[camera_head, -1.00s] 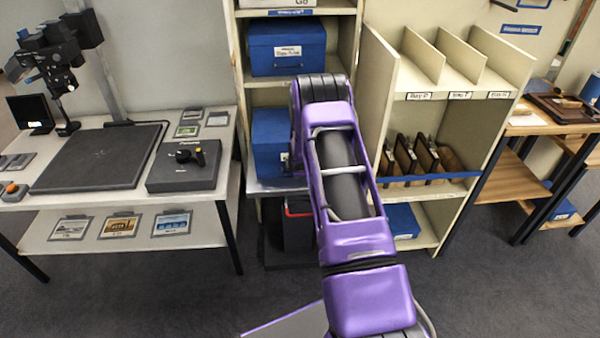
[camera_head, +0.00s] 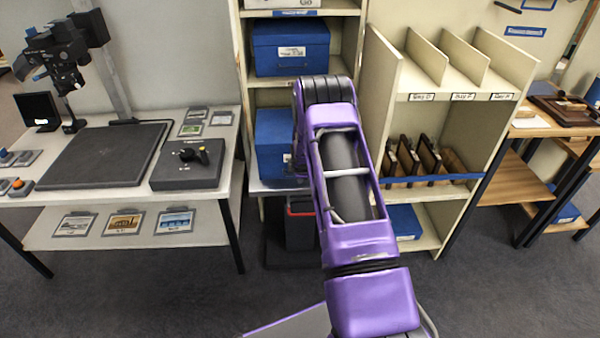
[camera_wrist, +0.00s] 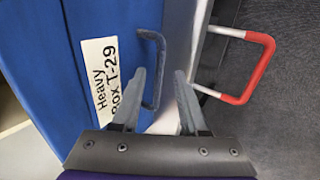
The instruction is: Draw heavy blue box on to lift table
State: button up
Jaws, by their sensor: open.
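The heavy blue box (camera_wrist: 40,60) fills the left of the wrist view. Its white label (camera_wrist: 98,75) reads "Heavy Box T-29", and a dark handle (camera_wrist: 158,70) stands out from its face. My gripper (camera_wrist: 160,78) is open, with its fingertips close to the handle; I cannot tell whether they touch it. In the head view the blue box (camera_head: 271,140) sits on the lower shelf, partly hidden by my arm. The lift table's light top (camera_head: 268,186) lies at the shelf front, mostly hidden by my arm. In the wrist view its top (camera_wrist: 180,40) lies beside the box.
A red and silver handle (camera_wrist: 245,85) stands out beside the lift table. Another blue box (camera_head: 290,60) is on the shelf above. A copy-stand table (camera_head: 215,190) stands left and a slotted rack (camera_head: 420,100) right. Dark floor is free in front.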

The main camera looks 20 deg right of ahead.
jog(key=shift+s+d+r, duration=0.1)
jog(key=shift+s+r, duration=0.15)
jog(key=shift+r, duration=0.25)
jog(key=v, duration=1.6)
jog(key=shift+a+r+p, duration=0.15)
jog(key=shift+a+p, duration=0.05)
jog(key=shift+p, duration=0.1)
jog(key=shift+s, duration=0.1)
